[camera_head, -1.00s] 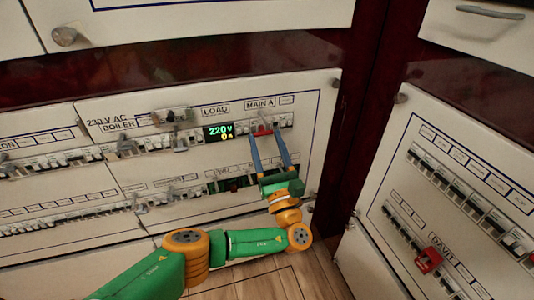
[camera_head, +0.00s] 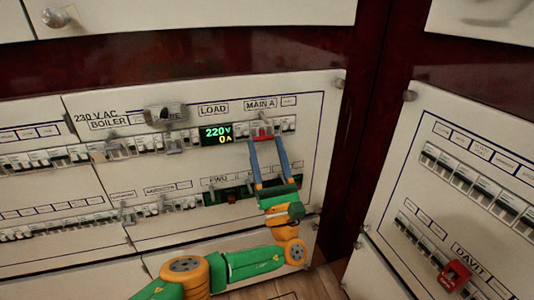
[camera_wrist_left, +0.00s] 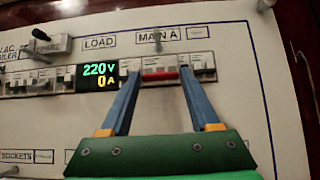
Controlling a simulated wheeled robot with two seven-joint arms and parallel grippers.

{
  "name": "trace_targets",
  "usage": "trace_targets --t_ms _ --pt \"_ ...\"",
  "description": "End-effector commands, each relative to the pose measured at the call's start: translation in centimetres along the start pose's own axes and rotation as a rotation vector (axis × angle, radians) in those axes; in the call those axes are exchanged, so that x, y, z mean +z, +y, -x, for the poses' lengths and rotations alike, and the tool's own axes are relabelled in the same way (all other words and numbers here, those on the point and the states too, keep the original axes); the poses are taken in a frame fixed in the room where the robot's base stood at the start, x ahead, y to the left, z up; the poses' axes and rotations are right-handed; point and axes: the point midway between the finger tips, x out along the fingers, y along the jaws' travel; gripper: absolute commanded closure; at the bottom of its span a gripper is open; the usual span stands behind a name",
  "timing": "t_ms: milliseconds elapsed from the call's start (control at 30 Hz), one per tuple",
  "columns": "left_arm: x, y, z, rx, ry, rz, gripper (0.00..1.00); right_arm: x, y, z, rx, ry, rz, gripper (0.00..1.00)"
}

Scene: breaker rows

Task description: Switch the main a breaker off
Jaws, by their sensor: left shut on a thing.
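The main A breaker (camera_head: 262,131) is a white switch with a wide red handle, under the MAIN A label (camera_head: 261,104) on the upper breaker row. My left gripper (camera_head: 264,139) reaches up to it with its blue fingers, one at each side of the red handle, and is shut on it. In the left wrist view the red handle (camera_wrist_left: 160,76) lies between the fingertips (camera_wrist_left: 159,70), low on the breaker's face. I cannot tell its exact tilt. My right gripper is not in view.
The display (camera_head: 216,135) left of the breaker reads 220V and 0A. White breakers (camera_head: 288,124) sit close at the right. A lower breaker row (camera_head: 165,208) lies below. A red DAVIT switch (camera_head: 455,277) is on the right-hand panel (camera_head: 400,165).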

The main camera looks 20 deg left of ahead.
Motion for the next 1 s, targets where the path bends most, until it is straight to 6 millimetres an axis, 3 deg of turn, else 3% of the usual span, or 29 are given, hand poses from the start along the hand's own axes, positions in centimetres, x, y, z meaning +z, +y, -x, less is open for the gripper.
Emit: trace_targets --t_ms 267,300,400,733,1000 --pt "0.0 0.0 0.0 0.000 -0.001 -0.001 0.93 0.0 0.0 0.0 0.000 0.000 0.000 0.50" --pt "0.0 0.0 0.0 0.000 0.000 -0.001 0.32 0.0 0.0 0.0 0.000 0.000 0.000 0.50" --pt "0.0 0.0 0.0 0.000 0.000 -0.001 0.07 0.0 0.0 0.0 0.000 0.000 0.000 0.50" --pt "0.0 0.0 0.5 -0.001 0.001 -0.001 0.07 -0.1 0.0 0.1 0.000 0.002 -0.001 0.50" --pt "-0.1 0.0 6.0 -0.001 0.004 -0.002 0.07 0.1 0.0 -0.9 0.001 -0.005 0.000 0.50"
